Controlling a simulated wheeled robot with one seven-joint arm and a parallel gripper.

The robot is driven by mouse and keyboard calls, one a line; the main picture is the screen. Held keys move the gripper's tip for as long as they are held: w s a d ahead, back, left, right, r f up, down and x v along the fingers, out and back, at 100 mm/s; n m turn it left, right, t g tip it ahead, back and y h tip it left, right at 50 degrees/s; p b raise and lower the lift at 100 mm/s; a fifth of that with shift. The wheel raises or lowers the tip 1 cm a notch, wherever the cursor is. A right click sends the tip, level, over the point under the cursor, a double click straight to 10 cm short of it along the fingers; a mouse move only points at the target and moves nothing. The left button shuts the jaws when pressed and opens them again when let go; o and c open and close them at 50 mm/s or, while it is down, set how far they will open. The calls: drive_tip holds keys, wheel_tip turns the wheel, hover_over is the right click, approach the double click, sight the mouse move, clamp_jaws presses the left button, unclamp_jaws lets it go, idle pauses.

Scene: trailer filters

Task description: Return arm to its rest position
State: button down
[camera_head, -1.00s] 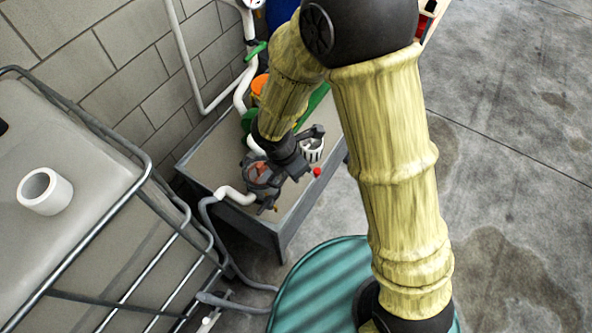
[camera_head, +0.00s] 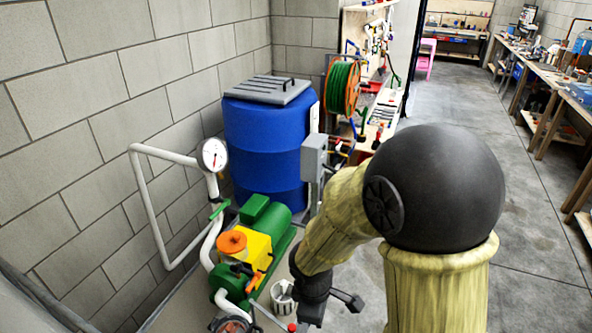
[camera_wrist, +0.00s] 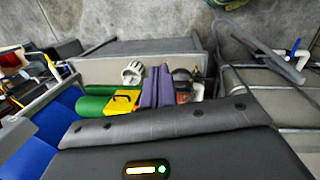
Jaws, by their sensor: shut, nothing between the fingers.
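My arm, in a yellowish sleeve (camera_head: 437,290) with a black elbow (camera_head: 435,185), rises at the right of the head view and bends down to the left. Its dark wrist is above the grey trough by the pump. In the wrist view my gripper (camera_wrist: 157,75) shows as two purple-grey fingers side by side, closed together with nothing between them. The fingers point toward the trough (camera_wrist: 100,70). A white slotted basket (camera_wrist: 132,72) lies beside them in that picture; it also shows in the head view (camera_head: 283,296), left of my wrist.
A green and yellow pump (camera_head: 252,250) with white pipes and a pressure gauge (camera_head: 214,155) stands by the block wall. A blue barrel (camera_head: 268,145) and grey electrical box (camera_head: 313,155) are behind. A workbench (camera_head: 545,80) lines the far right. The concrete floor (camera_head: 535,240) is open at right.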

drive_tip(key=s+d+r+m, duration=0.1)
drive_tip(key=d+r+m, duration=0.2)
drive_tip(key=d+m, duration=0.2)
drive_tip(key=s+d+r+m+t+y, duration=0.1)
drive_tip(key=d+r+m, duration=0.2)
drive_tip(key=m, duration=0.6)
drive_tip(key=d, duration=0.2)
drive_tip(key=shift+s+d+m, duration=0.4)
